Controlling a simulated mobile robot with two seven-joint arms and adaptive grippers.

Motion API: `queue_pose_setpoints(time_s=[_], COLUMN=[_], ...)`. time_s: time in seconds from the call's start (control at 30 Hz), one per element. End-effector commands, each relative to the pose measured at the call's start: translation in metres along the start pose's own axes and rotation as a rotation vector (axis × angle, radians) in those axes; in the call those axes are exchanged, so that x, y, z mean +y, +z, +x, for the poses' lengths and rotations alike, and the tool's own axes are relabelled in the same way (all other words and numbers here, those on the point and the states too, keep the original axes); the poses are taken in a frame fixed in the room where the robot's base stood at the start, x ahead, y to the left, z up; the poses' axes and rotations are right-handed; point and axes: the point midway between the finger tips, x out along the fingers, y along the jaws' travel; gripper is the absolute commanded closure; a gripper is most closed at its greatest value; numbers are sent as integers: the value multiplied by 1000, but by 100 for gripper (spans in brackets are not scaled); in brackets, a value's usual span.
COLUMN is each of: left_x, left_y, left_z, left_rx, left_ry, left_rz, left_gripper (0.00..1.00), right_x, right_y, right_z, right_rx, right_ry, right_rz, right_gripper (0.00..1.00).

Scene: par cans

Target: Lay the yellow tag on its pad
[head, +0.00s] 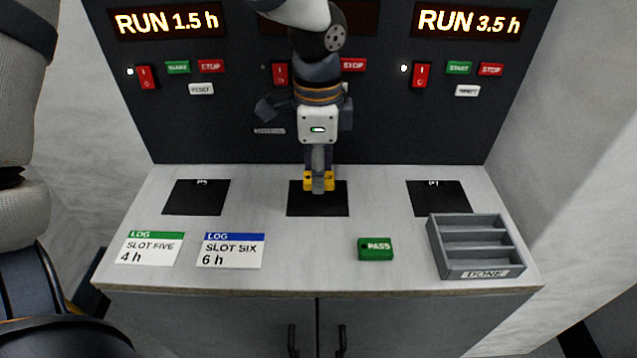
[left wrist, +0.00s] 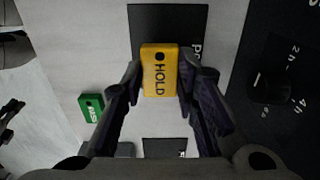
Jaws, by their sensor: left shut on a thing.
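The yellow tag (head: 308,184) is held between the fingers of my left gripper (head: 318,182), over the middle black pad (head: 338,206) on the bench. In the left wrist view the tag (left wrist: 159,72) reads HOLD and sits between both fingertips, in front of the black pad (left wrist: 168,22). My left gripper's fingers (left wrist: 160,85) press on the tag's two sides. The tag overlaps one end of the pad in that view; whether it touches the pad I cannot tell. My right gripper is not in view.
A green PASS tag (head: 375,250) lies at the front right, beside a grey DONE tray (head: 482,272). Two log cards (head: 150,248) (head: 231,250) lie at front left. Empty black pads are at left (head: 196,197) and right (head: 439,198). A dark switch panel (head: 225,125) stands behind.

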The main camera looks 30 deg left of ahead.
Motion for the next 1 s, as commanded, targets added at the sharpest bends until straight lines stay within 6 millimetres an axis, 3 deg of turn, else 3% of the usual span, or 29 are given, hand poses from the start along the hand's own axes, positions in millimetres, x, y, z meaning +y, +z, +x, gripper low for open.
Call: queue_pose_setpoints(time_s=[0.03,0.13,0.57,0.6,0.67,1.0], left_x=[-5,-3,-3,-3,-3,-4], left_y=[3,2,1,1,1,1], left_z=[19,36,43,42,42,36], left_rx=[-9,-8,-3,-2,-2,-1], left_ry=[16,12,5,5,5,3], left_rz=[-1,0,0,0,0,0], left_gripper=[91,91,91,63,52,52], right_x=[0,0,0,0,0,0], right_y=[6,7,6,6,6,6], right_z=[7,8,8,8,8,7], right_rx=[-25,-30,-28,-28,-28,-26], right_ry=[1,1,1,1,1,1], right_rz=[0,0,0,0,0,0], right_gripper=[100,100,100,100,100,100])
